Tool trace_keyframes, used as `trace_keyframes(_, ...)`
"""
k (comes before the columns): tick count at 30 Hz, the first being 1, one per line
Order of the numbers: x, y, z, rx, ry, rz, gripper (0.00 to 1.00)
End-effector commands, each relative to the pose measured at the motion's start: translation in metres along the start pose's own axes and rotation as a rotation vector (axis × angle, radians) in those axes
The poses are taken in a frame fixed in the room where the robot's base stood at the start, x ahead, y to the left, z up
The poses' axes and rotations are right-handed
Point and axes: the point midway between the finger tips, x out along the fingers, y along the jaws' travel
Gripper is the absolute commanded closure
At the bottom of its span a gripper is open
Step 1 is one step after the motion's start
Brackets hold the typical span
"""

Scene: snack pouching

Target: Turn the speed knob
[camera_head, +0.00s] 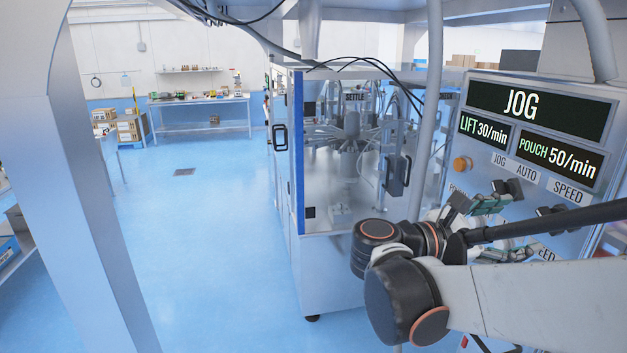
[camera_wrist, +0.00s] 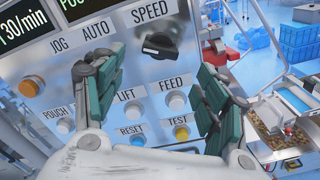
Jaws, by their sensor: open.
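The speed knob (camera_wrist: 160,45) is a black rotary knob with a pale pointer line, under the SPEED label on the grey control panel (camera_wrist: 128,75). In the head view the speed knob (camera_head: 553,212) is partly hidden by my arm. My gripper (camera_wrist: 155,68) is open, with one green-padded finger on each side of the knob's column in the wrist view. No contact with the knob shows; the exact gap cannot be told. In the head view my gripper (camera_head: 498,228) is in front of the panel's lower half. The display (camera_head: 520,106) reads JOG, with LIFT 30/min and POUCH 50/min below.
FEED (camera_wrist: 177,103), TEST (camera_wrist: 181,132) and RESET (camera_wrist: 137,140) buttons lie below the knob, between my fingers. The JOG/AUTO knob (camera_head: 507,188) and orange button (camera_head: 461,164) are to the left. A vertical pipe (camera_head: 427,120) stands left of the panel.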

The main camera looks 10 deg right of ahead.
Motion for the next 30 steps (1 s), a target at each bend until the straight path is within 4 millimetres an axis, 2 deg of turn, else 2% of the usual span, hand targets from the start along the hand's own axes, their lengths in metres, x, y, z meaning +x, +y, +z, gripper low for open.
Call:
trace_keyframes(3, 0.022, 0.0, 0.0, 0.0, -0.002, -0.005, 0.33)
trace_keyframes(9, 0.053, 0.001, -0.001, 0.001, -0.001, -0.003, 0.33)
trace_keyframes(15, 0.074, 0.001, -0.001, 0.001, 0.0, -0.001, 0.33)
trace_keyframes(28, 0.081, 0.001, -0.001, 0.001, 0.001, 0.0, 0.33)
trace_keyframes(30, 0.081, 0.001, -0.001, 0.001, 0.001, 0.0, 0.49)
